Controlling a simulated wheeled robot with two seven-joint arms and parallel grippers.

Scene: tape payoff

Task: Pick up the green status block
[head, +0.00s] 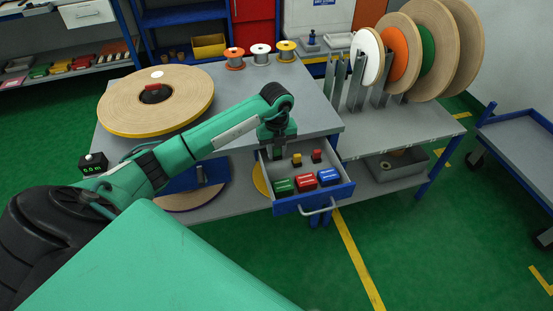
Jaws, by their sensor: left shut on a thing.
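My left gripper (278,154) points down into the open drawer (343,192), at its back left. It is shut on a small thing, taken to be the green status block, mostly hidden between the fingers. A small yellow block (297,160) and a small red block (317,156) stand in a row to its right. In front lie a larger green piece (283,187), a red piece (306,181) and a blue piece (328,177). My right gripper is not in view.
A large tape roll (155,99) lies on the grey table (230,85), left of my arm. Three small spools (260,53) stand at the table's back. Upright discs (400,55) stand in a rack at right. The drawer's walls surround the gripper closely.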

